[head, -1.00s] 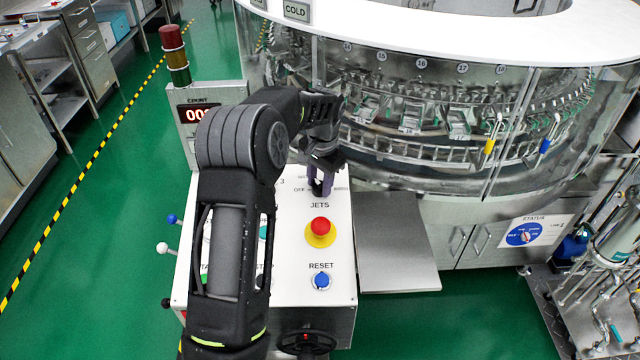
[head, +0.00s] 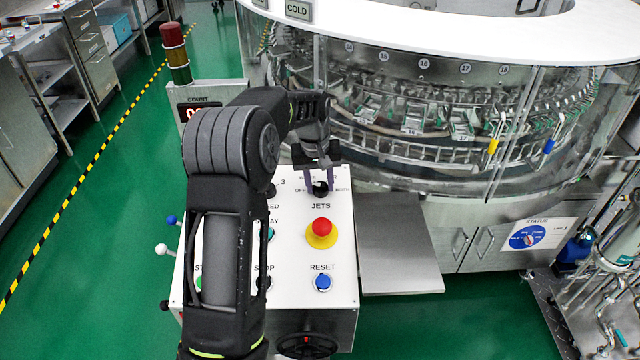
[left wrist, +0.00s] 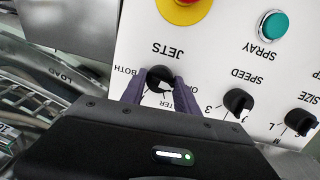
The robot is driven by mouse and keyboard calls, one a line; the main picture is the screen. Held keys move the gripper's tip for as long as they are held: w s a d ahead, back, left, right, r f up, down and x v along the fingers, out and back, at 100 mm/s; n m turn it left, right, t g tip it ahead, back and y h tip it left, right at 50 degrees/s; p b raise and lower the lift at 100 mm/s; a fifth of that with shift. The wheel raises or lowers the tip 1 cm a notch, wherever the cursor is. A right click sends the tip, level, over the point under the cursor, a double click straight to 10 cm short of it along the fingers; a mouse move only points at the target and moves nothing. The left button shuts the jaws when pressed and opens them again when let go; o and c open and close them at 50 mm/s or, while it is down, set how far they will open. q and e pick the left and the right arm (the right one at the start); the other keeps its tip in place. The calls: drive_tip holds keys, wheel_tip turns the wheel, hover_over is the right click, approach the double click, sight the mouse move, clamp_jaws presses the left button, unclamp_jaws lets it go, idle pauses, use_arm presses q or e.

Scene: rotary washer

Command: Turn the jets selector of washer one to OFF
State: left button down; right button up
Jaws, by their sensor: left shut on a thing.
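The jets selector is a small black knob (head: 320,188) at the top of the white control panel (head: 290,215), just above the JETS label. OFF is printed left of it and BOTH right of it. My left gripper (head: 320,182) reaches down from above, its two purple fingers on either side of the knob. In the left wrist view the knob (left wrist: 160,77) sits between the fingertips, and the gripper (left wrist: 160,88) is shut on it. Part of the lettering around the dial is hidden by the fingers. I cannot tell surely which mark the knob points at. My right gripper is not in view.
The red stop button (head: 321,227) on its yellow base and the blue RESET button (head: 323,282) lie below the selector. The speed knob (left wrist: 238,101) and teal spray button (left wrist: 273,25) are close by. The glass-sided washer (head: 430,110) stands behind the panel.

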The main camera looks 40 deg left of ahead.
sight(317, 191)
use_arm(q)
drive_tip(key=shift+n, duration=0.4)
drive_tip(key=c, duration=0.9)
unclamp_jaws()
drive_tip(key=shift+r, duration=0.1)
drive_tip(key=r, duration=0.2)
drive_tip(key=s+r, duration=0.1)
drive_tip(key=r, duration=0.4)
drive_tip(key=shift+s+d+r, duration=0.1)
drive_tip(key=shift+s+r, duration=0.05)
drive_tip(key=shift+r, duration=0.1)
